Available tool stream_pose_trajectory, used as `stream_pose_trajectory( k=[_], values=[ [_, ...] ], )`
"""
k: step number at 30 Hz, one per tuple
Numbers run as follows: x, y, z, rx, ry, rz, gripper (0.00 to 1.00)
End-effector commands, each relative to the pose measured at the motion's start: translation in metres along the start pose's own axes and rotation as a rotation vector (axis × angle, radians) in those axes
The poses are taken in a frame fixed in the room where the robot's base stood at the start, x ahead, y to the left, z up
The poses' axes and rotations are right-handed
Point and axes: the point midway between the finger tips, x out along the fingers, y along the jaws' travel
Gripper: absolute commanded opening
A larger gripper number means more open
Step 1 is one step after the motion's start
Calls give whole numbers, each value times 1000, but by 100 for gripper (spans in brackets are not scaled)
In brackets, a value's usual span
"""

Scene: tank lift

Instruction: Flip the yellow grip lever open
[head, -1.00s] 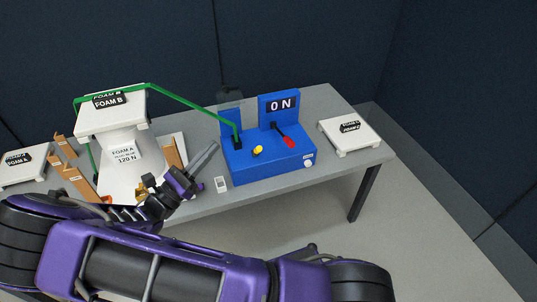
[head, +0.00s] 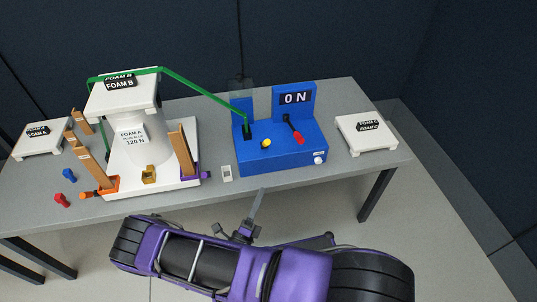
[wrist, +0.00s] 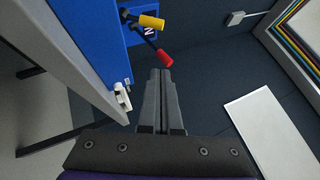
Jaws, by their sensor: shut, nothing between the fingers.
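The yellow grip lever (head: 265,143) sits on top of the blue box (head: 292,158), left of a red-gripped lever (head: 298,137). In the wrist view the yellow grip (wrist: 151,22) sticks out on a black stem, with the red grip (wrist: 164,57) nearer my fingers. My gripper (head: 261,192) is shut and empty in front of the table, below the blue box in the head view. In the wrist view my fingers (wrist: 160,74) are together and appear apart from both levers.
A display reading "0 N" (head: 297,98) stands behind the levers. A green bar (head: 205,91) runs from the box to the white FOAM B stack (head: 122,98). A white platform (head: 367,133) is at right. A small white device (head: 227,173) lies left of the box.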

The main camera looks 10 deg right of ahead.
Motion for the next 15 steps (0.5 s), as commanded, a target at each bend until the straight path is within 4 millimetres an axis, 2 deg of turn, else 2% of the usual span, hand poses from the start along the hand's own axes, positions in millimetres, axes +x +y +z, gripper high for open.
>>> stream_pose_trajectory(
  k=[5,8,15],
  values=[
    [3,-1,0,2,1,-2,0],
    [13,-2,0,2,2,-4,0],
    [60,-3,0,2,4,-5,0]
  ],
)
